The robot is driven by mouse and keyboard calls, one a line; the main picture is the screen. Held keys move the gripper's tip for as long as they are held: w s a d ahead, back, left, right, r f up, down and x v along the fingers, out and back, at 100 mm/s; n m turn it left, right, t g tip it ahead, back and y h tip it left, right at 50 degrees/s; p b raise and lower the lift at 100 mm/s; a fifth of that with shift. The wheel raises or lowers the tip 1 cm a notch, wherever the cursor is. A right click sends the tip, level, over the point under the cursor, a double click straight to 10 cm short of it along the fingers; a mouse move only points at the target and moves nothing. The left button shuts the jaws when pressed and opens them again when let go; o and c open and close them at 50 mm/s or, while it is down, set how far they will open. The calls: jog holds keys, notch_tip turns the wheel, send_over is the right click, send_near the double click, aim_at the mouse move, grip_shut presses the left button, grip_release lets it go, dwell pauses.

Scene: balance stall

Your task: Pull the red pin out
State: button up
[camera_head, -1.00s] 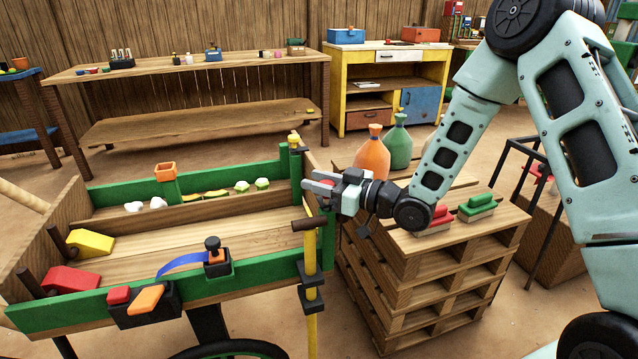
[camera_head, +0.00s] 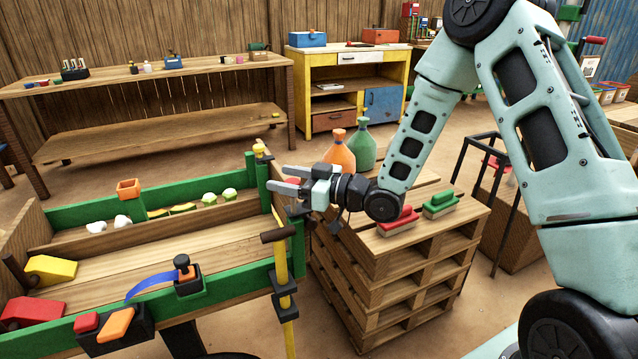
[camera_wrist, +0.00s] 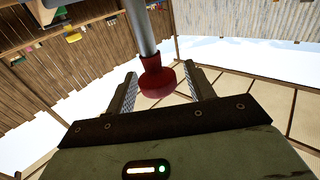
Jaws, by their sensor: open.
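The red pin's knob (camera_wrist: 158,78) shows in the wrist view as a dark red flared end on a grey rod (camera_wrist: 140,25). It stands between the two jaws of my gripper (camera_wrist: 160,70), with a gap on each side. In the head view my gripper (camera_head: 277,178) is open at the right end of the green-edged cart, beside its corner post. A bit of red pin (camera_head: 293,181) shows between the fingers there; the rest is hidden by the gripper.
The cart (camera_head: 215,282) holds a yellow block (camera_head: 50,268) and a red block (camera_head: 32,310). A yellow pole (camera_head: 282,260) stands at its right end.

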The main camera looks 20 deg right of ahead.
jog(key=v, duration=1.6)
jog(key=shift+s+d, duration=0.25)
jog(key=a+f+g+h, duration=0.3)
jog(key=a+g+h, duration=0.2)
jog(key=a+h, duration=0.4)
jog(key=s+a+r+m+g+h, duration=0.15)
jog(key=s+a+g, duration=0.25)
jog(key=s, duration=0.6)
jog(key=s+a+r+g+h, duration=0.2)
jog(key=s+a+g, duration=0.15)
jog(key=s, duration=0.75)
notch_tip(320, 180, up, 17)
jog(key=s+p, duration=0.1)
jog(key=p, duration=1.5)
jog(key=shift+s+a+p, duration=0.25)
jog(key=shift+a+p, duration=0.1)
jog(key=shift+a, duration=0.1)
